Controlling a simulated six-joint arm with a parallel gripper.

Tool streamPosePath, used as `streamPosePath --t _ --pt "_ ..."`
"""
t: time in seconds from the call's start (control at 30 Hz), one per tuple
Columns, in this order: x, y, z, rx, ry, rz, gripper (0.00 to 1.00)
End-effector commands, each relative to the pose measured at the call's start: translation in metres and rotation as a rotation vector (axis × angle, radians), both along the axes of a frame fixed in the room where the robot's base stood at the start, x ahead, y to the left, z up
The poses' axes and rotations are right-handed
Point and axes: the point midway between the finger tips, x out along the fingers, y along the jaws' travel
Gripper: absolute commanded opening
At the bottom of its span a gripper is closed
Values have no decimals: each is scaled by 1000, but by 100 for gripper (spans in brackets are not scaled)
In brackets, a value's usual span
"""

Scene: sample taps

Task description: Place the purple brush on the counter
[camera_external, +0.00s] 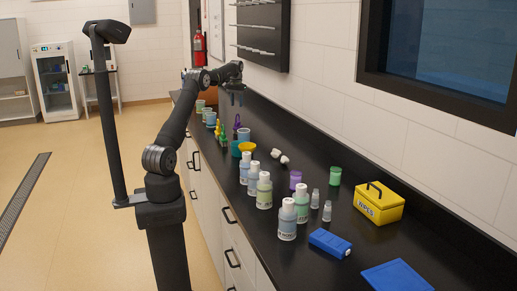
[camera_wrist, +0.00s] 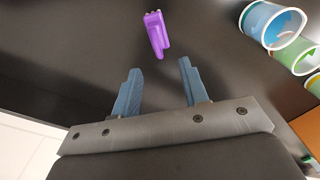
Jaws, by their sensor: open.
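The purple brush (camera_wrist: 155,35) shows in the wrist view as a small purple shape against the dark counter (camera_wrist: 90,45), beyond my fingertips and roughly between them. Whether it lies flat or stands is hard to tell. My gripper (camera_wrist: 158,75) is open, its two blue-grey fingers apart with nothing between them. In the external view my gripper (camera_external: 237,97) points down above the far part of the counter (camera_external: 335,244). A slim purple item (camera_external: 237,121), likely the brush, shows below it among cups.
Cups (camera_wrist: 275,25) stand right of the brush in the wrist view. Nearer along the counter are several bottles (camera_external: 264,190), a purple-capped jar (camera_external: 295,180), a yellow wipes box (camera_external: 379,203), a blue box (camera_external: 330,243) and a blue mat (camera_external: 397,277). The wall borders the counter.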

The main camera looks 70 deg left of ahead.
Motion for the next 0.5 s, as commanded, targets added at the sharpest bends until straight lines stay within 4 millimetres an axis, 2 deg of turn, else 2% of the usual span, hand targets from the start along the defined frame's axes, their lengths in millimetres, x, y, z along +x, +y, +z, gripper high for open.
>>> streamPosePath --t 0.17,0.3,0.5 --pt "-9 29 -11 155 -5 -143 40" --pt "-21 63 -18 362 24 -366 40" --pt "-31 97 -16 647 121 -745 40"
